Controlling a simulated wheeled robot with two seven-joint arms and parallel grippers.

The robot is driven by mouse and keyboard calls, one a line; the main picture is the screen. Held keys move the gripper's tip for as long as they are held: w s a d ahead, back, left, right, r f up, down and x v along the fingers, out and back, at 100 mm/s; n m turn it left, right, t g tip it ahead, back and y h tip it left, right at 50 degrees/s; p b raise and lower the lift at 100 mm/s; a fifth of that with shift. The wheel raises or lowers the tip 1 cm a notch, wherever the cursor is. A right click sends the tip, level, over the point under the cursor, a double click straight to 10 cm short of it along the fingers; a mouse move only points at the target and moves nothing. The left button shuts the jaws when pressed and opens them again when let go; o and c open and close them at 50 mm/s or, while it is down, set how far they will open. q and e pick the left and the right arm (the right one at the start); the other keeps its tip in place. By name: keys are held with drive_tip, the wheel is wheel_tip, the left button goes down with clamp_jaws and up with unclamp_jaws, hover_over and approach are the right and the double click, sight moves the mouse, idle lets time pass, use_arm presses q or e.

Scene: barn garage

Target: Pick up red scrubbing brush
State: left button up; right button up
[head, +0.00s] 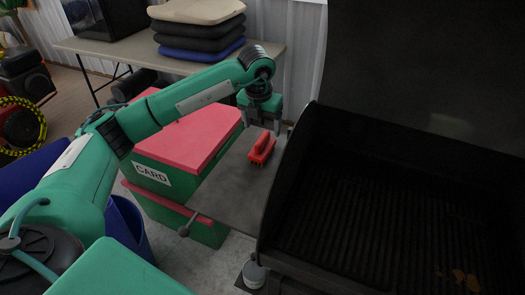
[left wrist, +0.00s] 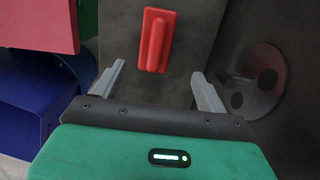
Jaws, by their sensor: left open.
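The red scrubbing brush (head: 262,148) lies on the grey side shelf (head: 232,193) of the grill, handle up. In the left wrist view the brush (left wrist: 155,40) shows ahead of the fingers, near the top middle. My left gripper (head: 262,126) is above the shelf, just behind the brush in the head view. Its two fingers (left wrist: 158,85) are spread apart with nothing between them, and the brush is beyond the fingertips. My right gripper does not show in either view.
The open black grill (head: 390,215) stands right of the shelf, its side wall close to the brush. Green bins with red lids (head: 190,135) stand left of the shelf. A table (head: 120,48) with stacked cushions (head: 198,32) is behind. Blue bins (left wrist: 22,105) are at lower left.

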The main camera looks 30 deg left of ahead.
sight(262, 138)
use_arm(q)
drive_tip(key=f, duration=0.4)
drive_tip(key=w+f, duration=0.1)
drive_tip(key=shift+f, duration=0.4)
drive_tip(key=f, duration=0.1)
drive_tip(key=w+f, duration=0.1)
drive_tip(key=a+f+p, duration=0.1)
drive_tip(key=f, duration=0.1)
drive_tip(key=shift+w, duration=0.2)
drive_tip(key=shift+f, duration=0.5)
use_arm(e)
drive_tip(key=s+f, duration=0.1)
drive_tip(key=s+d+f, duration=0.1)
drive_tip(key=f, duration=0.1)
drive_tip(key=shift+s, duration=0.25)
use_arm(q)
drive_tip(key=c, duration=1.1)
drive_tip(key=shift+c, duration=0.2)
drive_tip(key=shift+w+r, duration=0.1)
drive_tip(key=shift+r, duration=0.05)
